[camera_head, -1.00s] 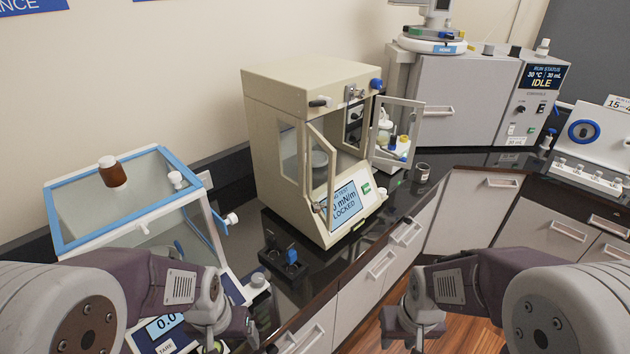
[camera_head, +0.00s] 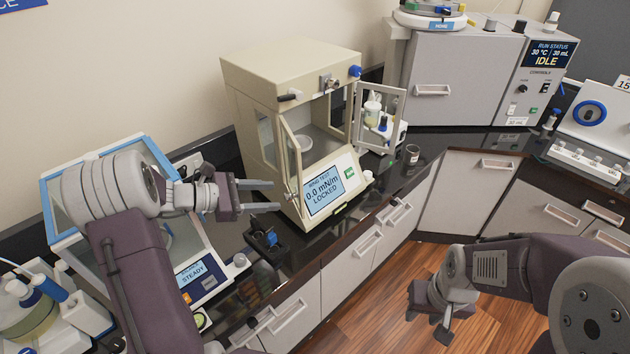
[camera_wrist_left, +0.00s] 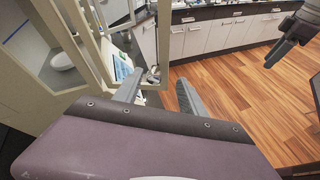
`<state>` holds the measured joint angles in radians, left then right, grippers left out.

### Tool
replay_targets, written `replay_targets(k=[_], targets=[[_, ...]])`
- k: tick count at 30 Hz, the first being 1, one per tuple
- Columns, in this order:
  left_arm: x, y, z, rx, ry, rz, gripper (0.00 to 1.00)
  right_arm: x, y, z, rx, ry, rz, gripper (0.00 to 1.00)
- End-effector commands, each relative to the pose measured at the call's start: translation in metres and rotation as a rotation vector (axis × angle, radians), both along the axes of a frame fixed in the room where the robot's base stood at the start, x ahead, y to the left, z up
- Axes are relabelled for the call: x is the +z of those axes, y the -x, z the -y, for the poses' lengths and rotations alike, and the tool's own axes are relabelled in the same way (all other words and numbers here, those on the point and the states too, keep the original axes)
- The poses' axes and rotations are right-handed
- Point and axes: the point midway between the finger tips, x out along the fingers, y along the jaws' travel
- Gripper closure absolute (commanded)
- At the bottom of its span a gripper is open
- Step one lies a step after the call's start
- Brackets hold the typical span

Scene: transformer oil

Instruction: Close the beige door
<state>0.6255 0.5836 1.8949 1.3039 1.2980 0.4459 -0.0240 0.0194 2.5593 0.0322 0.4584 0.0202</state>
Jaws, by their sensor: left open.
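The beige instrument cabinet (camera_head: 255,100) stands on the dark counter, with a screen reading 0.0 mN/m LOCKED. Its narrow beige-framed glass door (camera_head: 291,155) stands swung open toward the front. In the left wrist view the beige door frame (camera_wrist_left: 84,45) rises just left of my fingers. A second glazed panel (camera_head: 397,106) stands open at the cabinet's right side. My left gripper (camera_head: 273,197) is open and empty, left of and near the door's lower part; it also shows in the left wrist view (camera_wrist_left: 160,92). My right gripper (camera_head: 440,325) hangs over the floor, away from the cabinet; its jaw gap is unclear.
A blue-rimmed glass enclosure (camera_head: 55,210) stands left, partly behind my left arm. A small black holder (camera_head: 265,238) sits below my left gripper. A small jar (camera_head: 412,154) stands right of the cabinet. A grey unit (camera_head: 455,85) reading IDLE is at back right.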

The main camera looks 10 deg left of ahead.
Motion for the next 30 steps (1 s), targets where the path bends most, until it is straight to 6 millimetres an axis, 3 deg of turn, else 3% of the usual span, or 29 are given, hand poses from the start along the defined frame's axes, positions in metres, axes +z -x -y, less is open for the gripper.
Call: replay_targets(k=[1,5,19,30], targets=[[0.001,0.002,-0.010,0.025,0.005,-0.008,0.52,0.004,0.000,0.000,0.001,0.000,-0.001,0.63],[-0.001,0.002,-0.014,0.034,0.001,-0.005,0.52,0.002,0.000,0.000,0.001,0.000,-0.001,0.63],[-0.029,-0.039,0.047,0.027,0.000,-0.007,0.52,0.032,0.000,0.000,0.000,0.000,-0.001,0.63],[-0.037,-0.046,0.056,0.029,-0.002,-0.005,0.52,0.033,0.000,0.000,0.001,0.000,-0.001,0.63]])
